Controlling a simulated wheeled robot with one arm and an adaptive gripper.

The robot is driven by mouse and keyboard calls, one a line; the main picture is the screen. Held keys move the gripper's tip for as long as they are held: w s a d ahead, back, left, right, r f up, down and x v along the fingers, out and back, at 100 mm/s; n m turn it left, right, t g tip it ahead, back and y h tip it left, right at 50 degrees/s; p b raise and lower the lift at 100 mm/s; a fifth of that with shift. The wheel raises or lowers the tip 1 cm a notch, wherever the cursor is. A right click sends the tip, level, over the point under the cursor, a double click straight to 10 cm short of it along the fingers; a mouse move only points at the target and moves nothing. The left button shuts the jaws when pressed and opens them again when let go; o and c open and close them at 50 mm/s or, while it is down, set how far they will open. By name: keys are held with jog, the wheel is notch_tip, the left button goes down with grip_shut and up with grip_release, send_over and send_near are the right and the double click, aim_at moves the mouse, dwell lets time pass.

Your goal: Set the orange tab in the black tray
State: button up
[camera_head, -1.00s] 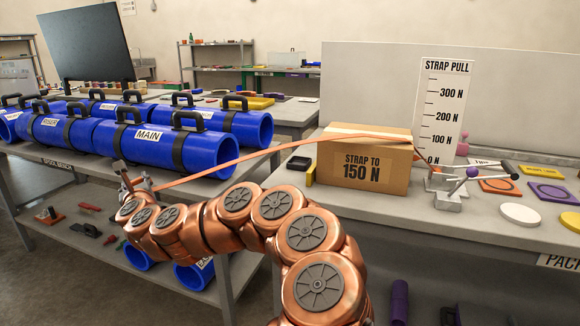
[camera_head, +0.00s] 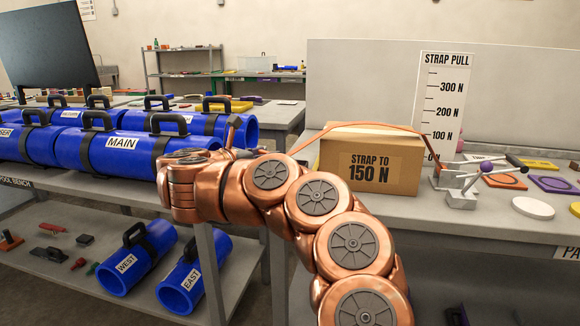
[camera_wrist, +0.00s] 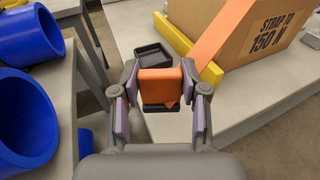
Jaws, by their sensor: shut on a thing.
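The orange tab (camera_wrist: 160,84) is at the end of the orange strap (camera_wrist: 223,32) and sits between the two fingers of my gripper (camera_wrist: 160,98) in the wrist view. My gripper is shut on it. The black tray (camera_wrist: 153,50) lies on the bench just beyond the tab, by the box corner; it looks empty. In the head view the strap (camera_head: 345,127) runs from the puller beside the scale, over the cardboard box, toward my gripper. My arm hides the gripper's fingers, the tab and the tray in that view.
The cardboard box (camera_head: 368,160) stands on the right bench, with a yellow edge piece (camera_wrist: 188,49) beside the tray. The metal puller (camera_head: 462,188) stands right of the box. Blue pipes (camera_head: 75,150) fill the left bench. A gap separates the benches.

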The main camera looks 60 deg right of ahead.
jog(key=d, duration=0.5)
jog(key=w+d+f, duration=0.1)
jog(key=d, duration=0.9)
jog(key=shift+w+d+f+b, duration=0.1)
jog(key=shift+w+f+b, duration=0.1)
jog(key=shift+b, duration=0.15)
jog(key=shift+f+b, duration=0.4)
jog(key=shift+f, duration=1.35)
jog(key=shift+f, duration=0.2)
jog(key=o, duration=1.3)
jog(key=shift+r, duration=0.2)
jog(key=a, duration=0.3)
jog(key=a+r, duration=0.1)
jog(key=a, duration=0.6)
jog(key=shift+w+a+r+p, duration=0.2)
jog(key=shift+w+p, duration=0.05)
jog(key=shift+p, duration=0.15)
jog(key=shift+a+r, duration=0.15)
jog(key=shift+a, duration=0.55)
